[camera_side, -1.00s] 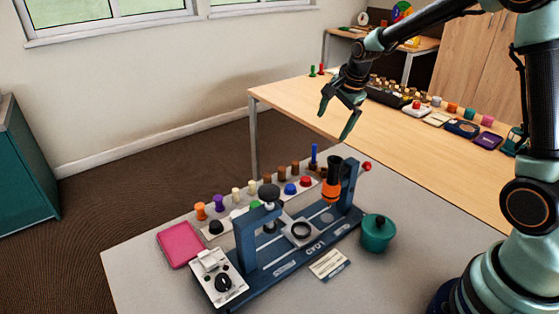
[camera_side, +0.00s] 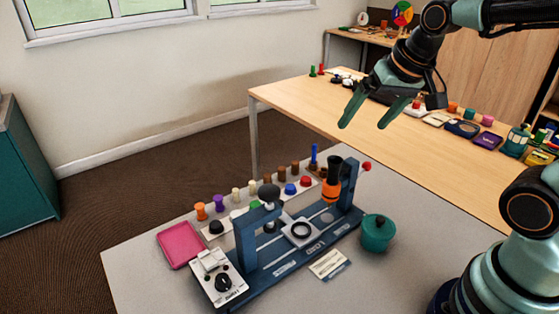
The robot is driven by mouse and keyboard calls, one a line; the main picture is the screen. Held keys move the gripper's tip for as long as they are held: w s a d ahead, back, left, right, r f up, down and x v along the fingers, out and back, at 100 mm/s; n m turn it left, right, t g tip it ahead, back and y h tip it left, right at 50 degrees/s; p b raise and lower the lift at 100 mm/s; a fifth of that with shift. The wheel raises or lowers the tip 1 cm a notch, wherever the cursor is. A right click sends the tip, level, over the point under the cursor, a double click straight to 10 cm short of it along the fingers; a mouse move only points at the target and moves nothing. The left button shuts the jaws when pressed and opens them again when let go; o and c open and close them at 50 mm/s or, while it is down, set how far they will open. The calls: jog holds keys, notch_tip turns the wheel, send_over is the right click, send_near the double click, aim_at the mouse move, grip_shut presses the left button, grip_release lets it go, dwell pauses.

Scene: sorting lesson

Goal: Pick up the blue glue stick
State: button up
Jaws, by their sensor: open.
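A thin upright blue stick (camera_side: 314,154), which looks like the blue glue stick, stands at the back of the grey table, just left of an orange and black piece. My gripper (camera_side: 365,125) is open and empty. It hangs in the air above and to the right of the blue stick in the picture, with its fingers pointing down and left. It touches nothing that I can see. The lower end of the blue stick is partly hidden among the pegs.
A blue frame device (camera_side: 285,262) fills the middle of the grey table (camera_side: 400,290). An orange and black piece (camera_side: 331,188) stands close beside the stick. A teal pot (camera_side: 377,232), a pink tray (camera_side: 180,243) and several coloured pegs stand around. A wooden table (camera_side: 285,98) is behind.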

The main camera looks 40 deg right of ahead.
jog(key=s+n, duration=0.1)
jog(key=s+a+n, duration=0.1)
jog(key=s+n, duration=0.2)
jog(key=shift+s+a+f, duration=0.1)
jog(key=shift+a+f, duration=0.25)
jog(key=shift+s+f+n, duration=0.1)
jog(key=shift+s+n, duration=0.15)
jog(key=shift+n, duration=0.05)
jog(key=c, duration=0.8)
jog(key=shift+o, duration=0.2)
